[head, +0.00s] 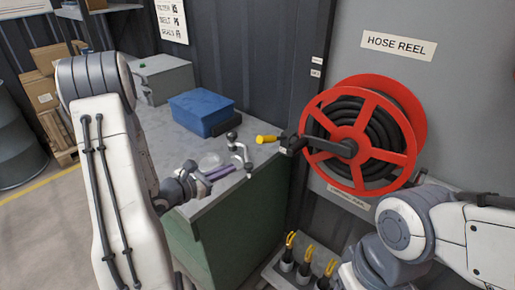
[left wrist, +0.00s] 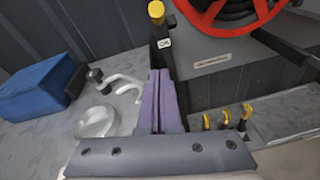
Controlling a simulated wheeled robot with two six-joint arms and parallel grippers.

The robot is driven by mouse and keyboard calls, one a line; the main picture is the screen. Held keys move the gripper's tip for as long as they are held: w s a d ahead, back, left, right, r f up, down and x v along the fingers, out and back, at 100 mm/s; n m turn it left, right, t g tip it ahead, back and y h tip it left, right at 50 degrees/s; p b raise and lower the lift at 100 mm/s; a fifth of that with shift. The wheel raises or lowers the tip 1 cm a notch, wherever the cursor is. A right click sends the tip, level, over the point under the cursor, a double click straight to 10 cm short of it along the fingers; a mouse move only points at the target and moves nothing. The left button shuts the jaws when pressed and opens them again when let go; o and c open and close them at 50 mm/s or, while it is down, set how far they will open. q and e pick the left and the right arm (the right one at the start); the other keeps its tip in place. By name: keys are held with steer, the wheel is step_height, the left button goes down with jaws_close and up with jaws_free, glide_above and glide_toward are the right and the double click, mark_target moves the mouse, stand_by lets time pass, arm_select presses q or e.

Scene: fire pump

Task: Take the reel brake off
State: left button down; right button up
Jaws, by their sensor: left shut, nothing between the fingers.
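The red hose reel (head: 408,98) with black hose is mounted on the grey wall panel. At its left is a dark lever with a yellow grip (head: 267,139), which seems to be the reel brake. The lever points left in the head view. In the left wrist view its yellow end (left wrist: 156,12) shows at the top, with a small white label below. My left gripper (head: 224,171) is shut and empty, its purple fingers (left wrist: 160,75) together. It is over the bench, left of and below the lever, apart from it. My right gripper is out of view.
The grey bench (head: 180,148) holds a blue box (head: 203,112) and a metal fitting (head: 238,152) close behind my left gripper. Several yellow-handled items (head: 307,263) stand on a low shelf below the reel. My right arm is at the lower right.

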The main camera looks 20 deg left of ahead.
arm_select(q)
steer(key=shift+d, duration=0.1)
steer(key=p, duration=0.5)
glide_toward(273, 139)
steer(key=w+f, duration=0.4)
steer(key=shift+w+r, duration=0.2)
steer(key=shift+r, duration=0.1)
